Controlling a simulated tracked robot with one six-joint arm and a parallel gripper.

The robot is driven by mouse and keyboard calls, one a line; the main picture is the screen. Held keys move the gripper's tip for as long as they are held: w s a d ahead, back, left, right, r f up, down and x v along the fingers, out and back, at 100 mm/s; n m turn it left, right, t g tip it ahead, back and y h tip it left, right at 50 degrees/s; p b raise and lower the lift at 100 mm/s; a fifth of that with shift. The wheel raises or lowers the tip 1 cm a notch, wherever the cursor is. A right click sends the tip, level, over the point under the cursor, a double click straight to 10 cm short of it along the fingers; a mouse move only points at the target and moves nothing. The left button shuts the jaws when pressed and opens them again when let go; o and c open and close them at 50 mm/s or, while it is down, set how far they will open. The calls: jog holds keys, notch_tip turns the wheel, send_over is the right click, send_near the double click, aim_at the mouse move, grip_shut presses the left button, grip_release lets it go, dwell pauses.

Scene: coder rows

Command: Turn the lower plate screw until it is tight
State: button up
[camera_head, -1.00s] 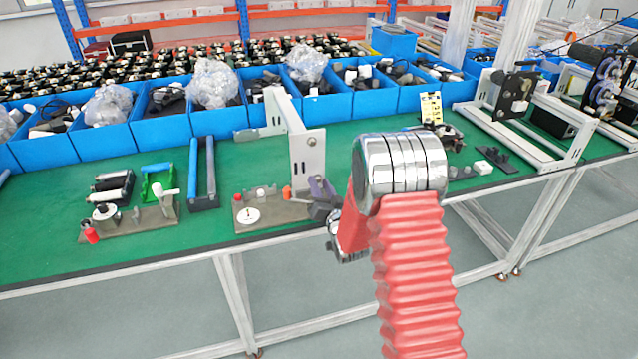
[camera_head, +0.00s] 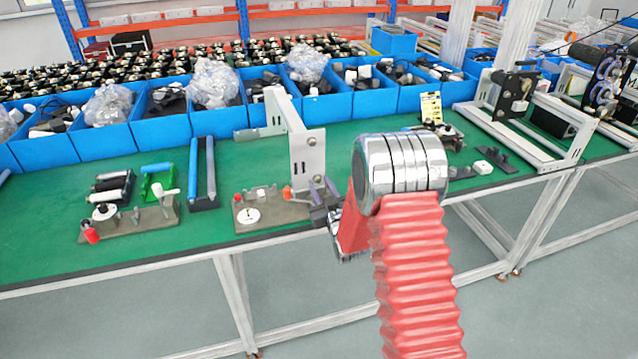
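An upright pale metal plate (camera_head: 303,153) stands on the green bench near its front edge. Two screws show on its right part, an upper one (camera_head: 312,141) and the lower plate screw (camera_head: 311,169). My gripper (camera_head: 324,184) is at the plate's lower right corner, just below the lower screw in the picture. Its two purple-grey fingers point up and stand apart with a gap between them. Nothing shows between them. I cannot tell its depth distance from the plate, or how far the screw is driven in.
A grey fixture base (camera_head: 277,212) with small parts lies left of the plate. Another fixture (camera_head: 150,222), with a red-tipped part, is farther left. Blue bins (camera_head: 217,121) line the back of the bench. The green surface (camera_head: 48,222) is clear at the front left.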

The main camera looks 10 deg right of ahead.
jog(key=shift+n, duration=1.3)
jog(key=shift+c, duration=0.6)
grip_shut()
jog(key=m, duration=0.3)
jog(key=shift+m, duration=0.4)
jog(key=shift+o, duration=0.6)
grip_release()
jog(key=shift+m, duration=0.3)
